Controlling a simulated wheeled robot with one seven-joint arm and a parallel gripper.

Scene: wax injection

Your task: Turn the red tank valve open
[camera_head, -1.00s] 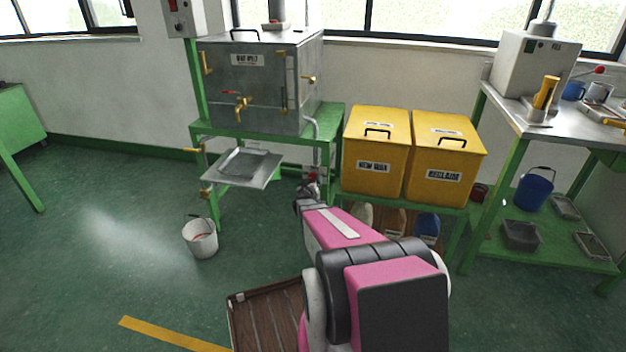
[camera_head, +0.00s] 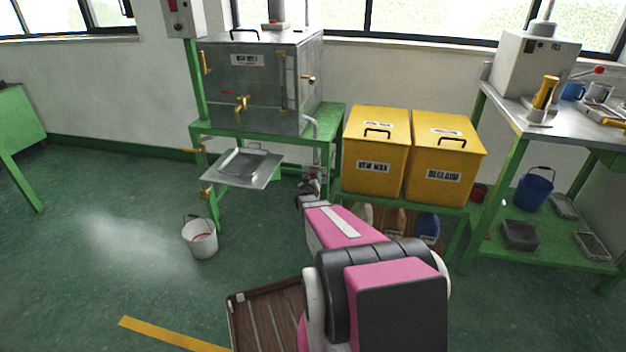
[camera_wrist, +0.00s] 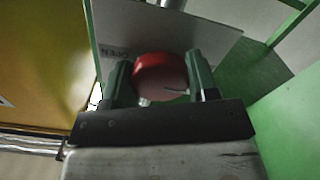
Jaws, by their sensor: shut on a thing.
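The red valve (camera_wrist: 160,76) shows in the wrist view as a rounded red knob in front of a pale panel. My gripper (camera_wrist: 160,80) is shut on it, with one green finger on each side. In the head view my gripper (camera_head: 309,186) is small, beside the right legs of the green stand, and the red valve is mostly hidden there. The steel tank (camera_head: 262,95) stands on the green stand (camera_head: 270,137) above and to the left. A brass tap (camera_head: 241,105) is on the tank's front.
Two yellow bins (camera_head: 375,150) stand close to the right of my gripper. A metal tray (camera_head: 235,175) sticks out below the tank, with a white bucket (camera_head: 200,238) on the floor beneath. A wooden crate (camera_head: 265,312) lies near my arm. Floor at the left is open.

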